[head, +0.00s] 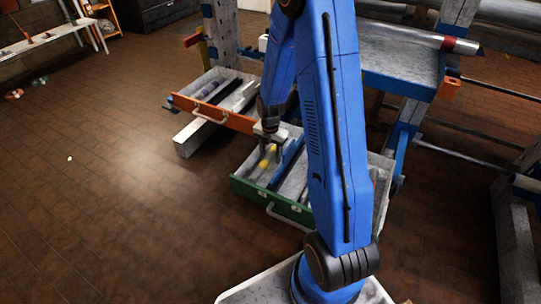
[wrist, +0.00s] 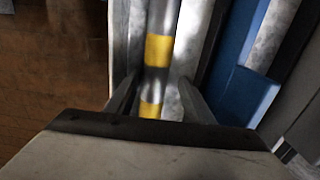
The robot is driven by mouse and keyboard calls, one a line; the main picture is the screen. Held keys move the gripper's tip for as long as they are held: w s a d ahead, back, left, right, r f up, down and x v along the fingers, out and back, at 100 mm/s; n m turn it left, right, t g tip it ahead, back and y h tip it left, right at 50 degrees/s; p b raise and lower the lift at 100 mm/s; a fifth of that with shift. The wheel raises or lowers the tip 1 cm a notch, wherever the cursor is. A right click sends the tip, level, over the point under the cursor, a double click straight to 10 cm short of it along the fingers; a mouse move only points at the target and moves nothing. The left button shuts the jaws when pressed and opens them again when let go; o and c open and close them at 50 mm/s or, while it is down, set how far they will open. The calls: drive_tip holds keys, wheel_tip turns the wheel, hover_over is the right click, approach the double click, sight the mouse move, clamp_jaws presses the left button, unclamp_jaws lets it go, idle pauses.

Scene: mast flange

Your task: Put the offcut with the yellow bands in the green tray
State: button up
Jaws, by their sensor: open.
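The offcut with yellow bands (head: 264,164) is a grey metal tube. In the head view it appears inside the green-fronted tray (head: 248,189), towards its left side. In the wrist view the offcut (wrist: 158,50) runs lengthwise, with two yellow bands showing. My gripper (head: 268,149) is over the tray, pointing down. In the wrist view its fingers (wrist: 157,97) are apart, one on each side of the tube, with gaps visible. I cannot tell whether the tube rests on the tray floor. My blue arm hides the right part of the tray.
A blue bar (wrist: 243,95) lies right of the offcut, apart from it. An orange-fronted tray (head: 212,112) with dark and banded pieces stands behind and left. A blue-and-grey rack (head: 400,70) stands behind. The brick floor at left is mostly clear.

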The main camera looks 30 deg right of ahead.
sight(270, 156)
drive_tip(key=shift+r, duration=0.1)
wheel_tip(270, 156, up, 12)
drive_tip(key=s+a+r+m+t, duration=0.1)
drive_tip(key=s+a+r+m, duration=0.2)
drive_tip(key=s+r+m, duration=0.4)
drive_tip(key=s+a+r+m+t, duration=0.15)
drive_tip(key=s+r+m, duration=0.25)
drive_tip(key=r, duration=0.4)
drive_tip(key=s+a+r+m+t, duration=0.1)
drive_tip(key=s+a+r+m, duration=0.1)
drive_tip(key=s+m, duration=0.5)
drive_tip(key=s+a+r+m+t, duration=0.1)
drive_tip(key=s+r+m, duration=0.4)
drive_tip(key=s, duration=0.6)
drive_tip(key=shift+s+a+m, duration=0.2)
drive_tip(key=shift+a+m, duration=0.5)
drive_tip(key=shift+m, duration=0.2)
